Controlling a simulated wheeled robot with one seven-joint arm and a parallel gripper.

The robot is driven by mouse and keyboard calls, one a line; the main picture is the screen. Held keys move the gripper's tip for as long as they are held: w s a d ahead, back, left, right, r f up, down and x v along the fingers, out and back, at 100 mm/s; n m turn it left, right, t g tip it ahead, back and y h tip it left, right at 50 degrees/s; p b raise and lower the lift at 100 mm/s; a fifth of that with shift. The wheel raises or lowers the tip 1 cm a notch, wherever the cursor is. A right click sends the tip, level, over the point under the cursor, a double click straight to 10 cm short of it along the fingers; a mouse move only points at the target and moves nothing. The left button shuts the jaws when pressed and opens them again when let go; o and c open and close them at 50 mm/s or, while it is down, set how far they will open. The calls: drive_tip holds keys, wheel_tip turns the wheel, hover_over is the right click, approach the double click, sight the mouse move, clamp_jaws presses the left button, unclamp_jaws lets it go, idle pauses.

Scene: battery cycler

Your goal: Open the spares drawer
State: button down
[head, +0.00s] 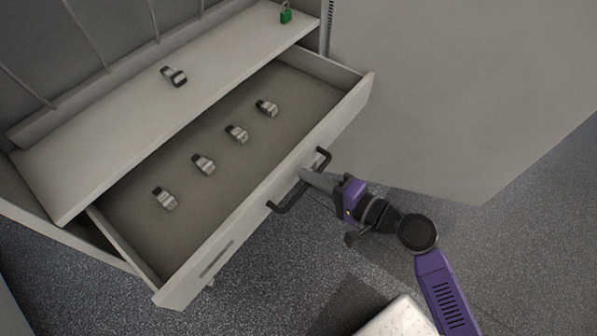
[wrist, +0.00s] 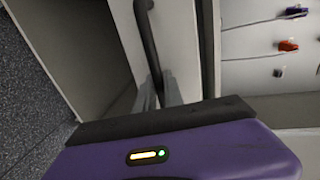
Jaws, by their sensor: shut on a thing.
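The spares drawer (head: 232,234) is pulled out of the cabinet, with its inside showing in the head view. Several small grey-and-black clips (head: 203,164) lie in a row on its floor. My gripper (head: 304,174) is shut on the black bar handle (head: 285,205) at the middle of the drawer front.
A shelf (head: 120,163) above the drawer bears one similar clip (head: 173,76) and a green padlock (head: 286,13). A large pale cabinet panel (head: 450,90) stands to the right. Speckled grey floor (head: 290,262) lies in front. A white speckled surface (head: 398,318) shows at the bottom.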

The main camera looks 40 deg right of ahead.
drive_tip(key=shift+s+d, duration=0.25)
drive_tip(key=shift+s, duration=0.2)
drive_tip(key=c, duration=1.5)
unclamp_jaws()
drive_tip(key=shift+o, duration=0.2)
drive_tip(key=v, duration=0.7)
drive_tip(key=shift+s+b, duration=0.35)
drive_tip(key=shift+d, duration=0.1)
